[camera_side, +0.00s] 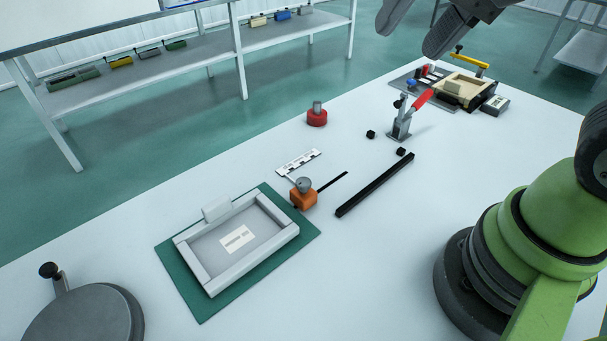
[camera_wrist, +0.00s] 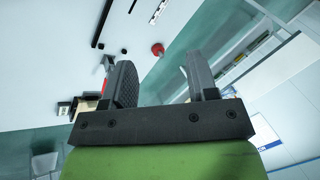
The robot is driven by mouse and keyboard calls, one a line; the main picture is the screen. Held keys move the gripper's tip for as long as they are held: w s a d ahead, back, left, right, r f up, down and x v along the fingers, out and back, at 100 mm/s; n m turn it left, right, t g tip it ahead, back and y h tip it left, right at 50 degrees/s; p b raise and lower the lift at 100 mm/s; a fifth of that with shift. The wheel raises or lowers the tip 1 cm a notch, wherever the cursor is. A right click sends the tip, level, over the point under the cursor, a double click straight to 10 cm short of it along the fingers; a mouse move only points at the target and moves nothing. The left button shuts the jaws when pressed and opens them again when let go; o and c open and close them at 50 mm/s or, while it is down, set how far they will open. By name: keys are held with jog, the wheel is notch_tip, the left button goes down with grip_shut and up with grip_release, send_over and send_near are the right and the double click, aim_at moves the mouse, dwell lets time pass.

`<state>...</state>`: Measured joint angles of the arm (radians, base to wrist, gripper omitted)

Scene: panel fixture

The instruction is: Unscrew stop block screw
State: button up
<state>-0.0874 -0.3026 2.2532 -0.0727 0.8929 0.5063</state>
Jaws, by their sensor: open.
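The stop block (camera_side: 303,198) is a small orange block on the white table, beside the top right corner of the grey tray. A round grey knob, which looks like its screw (camera_side: 303,184), sits on top of it. A thin black rod extends from the block to the right. My gripper (camera_side: 410,38) is at the top of the side view, high above the table and far from the stop block. In the wrist view my gripper (camera_wrist: 162,78) has its two fingers spread with nothing between them. I cannot make out the stop block in the wrist view.
A grey tray (camera_side: 187,261) lies on a green mat (camera_side: 190,297). A black bar (camera_side: 376,184), a red-handled clamp (camera_side: 402,122) and a red knobbed piece (camera_side: 317,116) stand nearby. A yellow-handled fixture (camera_side: 466,89) is at the back right. The table's front middle is clear.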

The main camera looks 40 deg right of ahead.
jog(key=w+a+f+m+g, duration=0.3)
jog(key=w+f+m, duration=0.2)
jog(key=w+f, duration=0.15)
jog(key=m+g+h, duration=0.2)
jog(key=m, duration=0.2)
send_near(304, 182)
notch_tip(304, 182, down, 9)
jog(key=shift+d+r, duration=0.1)
jog(key=shift+r, duration=0.05)
jog(key=c, duration=0.9)
